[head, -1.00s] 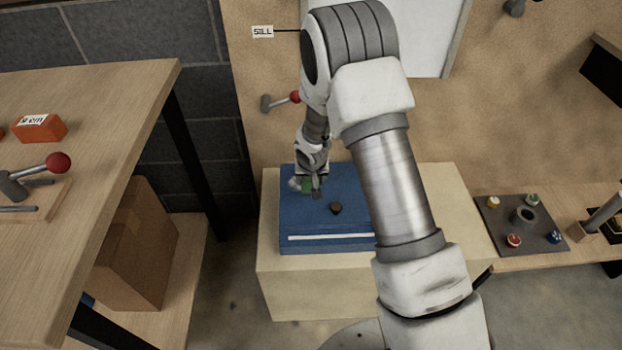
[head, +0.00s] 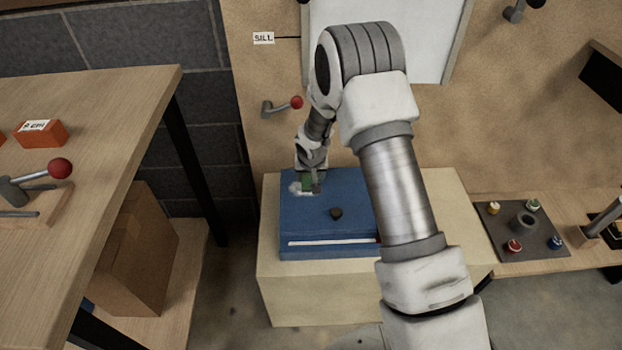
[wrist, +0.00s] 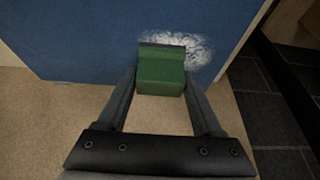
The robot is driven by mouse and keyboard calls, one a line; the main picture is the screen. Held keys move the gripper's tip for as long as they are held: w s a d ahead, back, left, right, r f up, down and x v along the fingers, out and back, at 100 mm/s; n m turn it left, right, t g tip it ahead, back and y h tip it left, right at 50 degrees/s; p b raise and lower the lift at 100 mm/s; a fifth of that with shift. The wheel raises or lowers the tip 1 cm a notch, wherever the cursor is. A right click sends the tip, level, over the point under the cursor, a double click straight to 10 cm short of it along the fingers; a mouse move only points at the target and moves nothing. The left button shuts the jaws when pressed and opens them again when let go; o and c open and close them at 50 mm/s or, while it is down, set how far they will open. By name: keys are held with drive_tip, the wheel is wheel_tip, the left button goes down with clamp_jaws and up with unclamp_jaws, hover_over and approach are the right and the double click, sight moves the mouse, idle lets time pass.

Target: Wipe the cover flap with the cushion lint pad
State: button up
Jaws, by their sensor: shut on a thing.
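The cover flap is the blue panel (head: 352,198) on the cream box; it also shows as the blue surface in the wrist view (wrist: 75,40). A whitish speckled patch (wrist: 196,46) lies on the blue near one edge; in the head view it shows at the flap's back left (head: 295,188). My gripper (wrist: 160,85) is shut on a green block-like pad (wrist: 160,75), which has a dark strip at its far end. The pad overlaps part of the patch in view. In the head view the pad (head: 307,184) is at the patch; I cannot tell whether it touches.
A red-knobbed lever (head: 283,105) sticks out of the wall behind. A wooden table (head: 90,110) stands left, a dark tray (head: 522,230) right.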

drive_tip(key=shift+w+f, duration=0.15)
drive_tip(key=shift+w, duration=1.55)
drive_tip(key=shift+a+b, duration=0.5)
drive_tip(key=shift+a, duration=0.35)
drive_tip(key=shift+s+f+b, duration=0.2)
drive_tip(key=shift+s+b, duration=0.65)
drive_tip(key=shift+s, duration=1.55)
drive_tip(key=shift+s+r+b, duration=0.1)
drive_tip(key=shift+s+b, duration=0.3)
drive_tip(key=shift+s, duration=0.8)
drive_tip(key=shift+a+r, duration=0.15)
drive_tip(key=shift+a, duration=0.65)
drive_tip(key=shift+w+b, duration=0.3)
drive_tip(key=shift+w, duration=3.3)
drive_tip(key=shift+r, duration=0.1)
drive_tip(key=shift+r+p, duration=1.65)
drive_tip(key=shift+r, duration=1.3)
